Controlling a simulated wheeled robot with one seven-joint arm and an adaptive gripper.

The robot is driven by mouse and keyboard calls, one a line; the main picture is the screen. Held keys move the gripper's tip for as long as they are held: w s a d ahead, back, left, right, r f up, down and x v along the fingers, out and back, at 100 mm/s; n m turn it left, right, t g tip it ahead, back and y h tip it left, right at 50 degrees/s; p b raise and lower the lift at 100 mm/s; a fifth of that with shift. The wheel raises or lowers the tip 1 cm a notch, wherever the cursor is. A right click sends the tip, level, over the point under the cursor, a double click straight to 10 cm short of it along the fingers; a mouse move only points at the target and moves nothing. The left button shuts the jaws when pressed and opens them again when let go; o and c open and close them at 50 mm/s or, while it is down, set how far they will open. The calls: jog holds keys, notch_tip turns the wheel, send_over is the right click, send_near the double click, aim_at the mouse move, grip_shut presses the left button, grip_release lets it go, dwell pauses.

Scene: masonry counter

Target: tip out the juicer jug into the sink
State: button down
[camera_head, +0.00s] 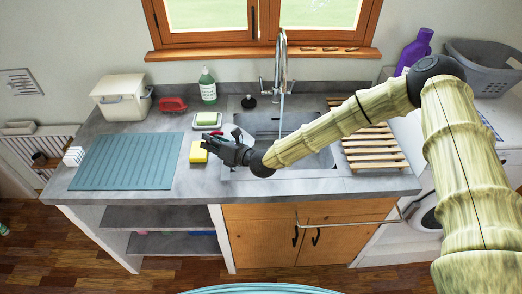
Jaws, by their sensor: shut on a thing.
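My gripper (218,148) reaches in from the right, across the sink, to the counter at the sink's left edge. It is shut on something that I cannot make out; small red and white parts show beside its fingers. I cannot pick out the juicer jug for certain. The grey sink (266,124) is set in the counter, partly hidden by my arm. A tall metal tap (282,62) stands behind it, with a thin pale line below the spout that may be running water.
A yellow sponge (198,153) lies close left of my gripper, with a soap dish (207,120) and green bottle (208,86) behind. A teal mat (127,161) and cream bin (122,97) are at left. A wooden rack (378,152) and purple bottle (414,49) are at right.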

aim_at(219, 132)
jog(key=shift+w+d+r+m+b, duration=0.2)
jog(key=shift+r+m+b, duration=0.1)
jog(key=shift+d+r+y+b, duration=0.1)
jog(key=shift+r+y+b, duration=0.2)
jog(key=shift+r+b, duration=0.1)
jog(key=shift+w+d+r+m+b, duration=0.25)
jog(key=shift+d+r+m+b, duration=0.2)
jog(key=shift+b, duration=0.15)
jog(key=shift+f+b, duration=0.1)
jog(key=shift+b, duration=0.35)
jog(key=shift+w+d+r+m+t+y+b, duration=0.25)
jog(key=shift+d+r+m+t+y+b, duration=0.3)
jog(key=shift+b, duration=0.75)
jog(key=shift+f, duration=0.1)
jog(key=shift+w+d+m+b, duration=0.2)
jog(key=shift+d+m+b, duration=0.25)
jog(key=shift+b, duration=0.65)
